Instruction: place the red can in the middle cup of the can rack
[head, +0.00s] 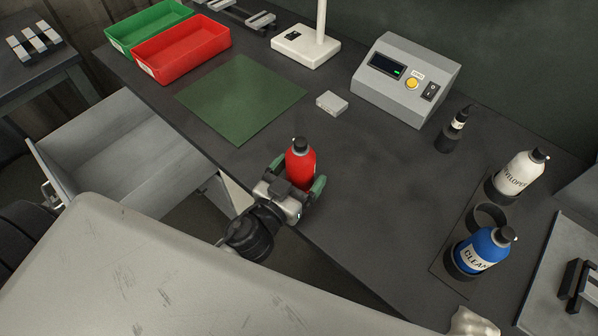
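The red can (300,163), with a dark cap, stands upright between the green-tipped fingers of my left gripper (297,185), near the front edge of the table. The fingers are on both sides of the can and look shut on it. The can's lower part is hidden by the gripper, so I cannot tell whether it touches the table. The can rack (440,266) is at the right. Its middle cup (489,214) is empty, between a white bottle (515,177) in the far cup and a blue bottle (478,252) in the near cup. My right gripper is not in view.
A small black bottle (453,132) and a grey control box (405,85) stand behind. A small light block (332,103), a green mat (240,98), and red (182,52) and green (140,28) trays lie left. The tabletop between can and rack is clear.

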